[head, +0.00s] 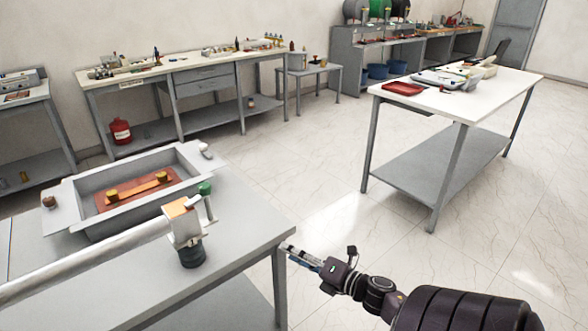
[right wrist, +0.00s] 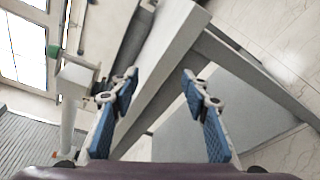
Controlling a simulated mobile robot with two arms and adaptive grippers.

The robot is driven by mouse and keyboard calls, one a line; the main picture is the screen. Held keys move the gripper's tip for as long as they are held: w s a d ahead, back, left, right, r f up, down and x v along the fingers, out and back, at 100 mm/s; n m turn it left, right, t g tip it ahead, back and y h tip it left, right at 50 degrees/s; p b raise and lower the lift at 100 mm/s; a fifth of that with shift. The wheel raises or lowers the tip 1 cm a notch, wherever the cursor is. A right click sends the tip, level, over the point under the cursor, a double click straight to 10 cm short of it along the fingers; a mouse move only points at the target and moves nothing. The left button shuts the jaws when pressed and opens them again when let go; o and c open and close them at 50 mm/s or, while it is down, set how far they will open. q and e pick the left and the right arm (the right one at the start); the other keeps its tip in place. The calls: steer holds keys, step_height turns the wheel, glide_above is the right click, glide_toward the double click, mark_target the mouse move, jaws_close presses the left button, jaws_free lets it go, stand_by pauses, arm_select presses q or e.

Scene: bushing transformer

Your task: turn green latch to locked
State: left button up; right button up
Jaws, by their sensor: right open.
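The green latch (head: 205,188) is a small green knob on a pale metal fitting (head: 183,228) with an orange top and a dark round base. The fitting is at the end of a long pale pipe (head: 85,262) over the grey table. The green latch also shows in the right wrist view (right wrist: 52,51), at the upper left. I cannot tell its locked or unlocked position. My right gripper (head: 288,250) is by the table's right edge, apart from the latch; in the right wrist view (right wrist: 160,88) its blue-padded fingers are spread and empty. My left gripper is not seen.
A grey tray (head: 84,182) with a copper-coloured plate (head: 125,198) stands behind the fitting on the grey table (head: 250,222). A second table (head: 520,82) with a red tray (head: 403,88) stands at the right. Open tiled floor (head: 320,180) lies between them.

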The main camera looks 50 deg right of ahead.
steer(key=shift+r, duration=0.1)
steer(key=m+t+y+p, duration=0.1)
steer(key=m+y+p, duration=0.3)
steer(key=m+p, duration=1.05)
glide_toward(209, 188)
steer(key=w+m+b, duration=0.4)
steer(key=m+b, duration=0.1)
steer(key=m, duration=0.1)
steer(key=shift+w+a, duration=0.15)
steer(key=shift+a, duration=0.45)
steer(key=shift+p+x, duration=0.65)
steer(key=shift+x, duration=3)
steer(key=shift+c, duration=0.6)
